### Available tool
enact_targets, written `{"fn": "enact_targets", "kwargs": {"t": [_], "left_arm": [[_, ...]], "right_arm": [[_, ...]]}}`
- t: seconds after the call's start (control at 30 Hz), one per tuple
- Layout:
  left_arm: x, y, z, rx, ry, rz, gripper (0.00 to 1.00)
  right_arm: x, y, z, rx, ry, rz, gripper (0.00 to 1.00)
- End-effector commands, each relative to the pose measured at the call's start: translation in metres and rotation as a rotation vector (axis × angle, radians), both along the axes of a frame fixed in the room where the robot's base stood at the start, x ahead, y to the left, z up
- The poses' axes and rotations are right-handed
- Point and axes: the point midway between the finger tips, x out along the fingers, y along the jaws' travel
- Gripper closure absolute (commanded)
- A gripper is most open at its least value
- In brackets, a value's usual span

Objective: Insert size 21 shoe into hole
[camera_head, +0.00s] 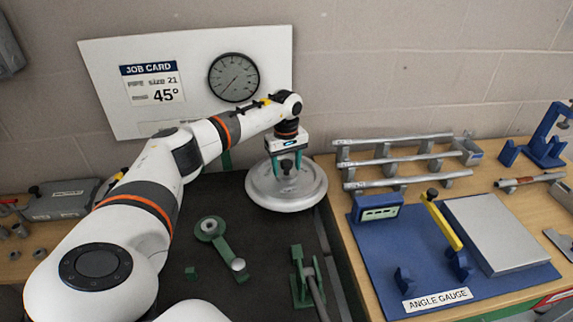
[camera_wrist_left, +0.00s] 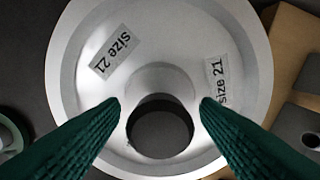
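The size 21 shoe is a round silver disc (camera_head: 262,190) lying flat at the back right of the dark work surface. In the left wrist view the shoe (camera_wrist_left: 90,85) fills the middle, with two "size 21" labels and a raised post with a dark round end or opening at its centre. My left gripper (camera_head: 287,168) points down above the shoe. Its green fingers (camera_wrist_left: 160,102) stand apart on either side of the post, with nothing visibly clamped. The hole for the shoe cannot be made out. My right gripper is not in view.
A green lever part (camera_head: 221,240) and a green bracket with a rod (camera_head: 305,278) are on the dark surface (camera_head: 260,255). To the right are metal pipes on a rack (camera_head: 400,158) and a blue angle gauge mat (camera_head: 390,290).

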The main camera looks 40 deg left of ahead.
Motion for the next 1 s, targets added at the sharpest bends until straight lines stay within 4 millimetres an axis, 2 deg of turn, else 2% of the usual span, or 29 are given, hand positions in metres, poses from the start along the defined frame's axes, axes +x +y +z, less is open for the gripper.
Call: {"fn": "enact_targets", "kwargs": {"t": [0.33,1.0], "left_arm": [[-0.001,0.0,0.001,0.001,0.004,0.0,0.43],[-0.001,0.0,0.05,0.001,0.003,0.0,0.43]], "right_arm": [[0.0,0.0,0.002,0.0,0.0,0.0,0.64],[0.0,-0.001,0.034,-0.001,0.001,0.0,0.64]]}}
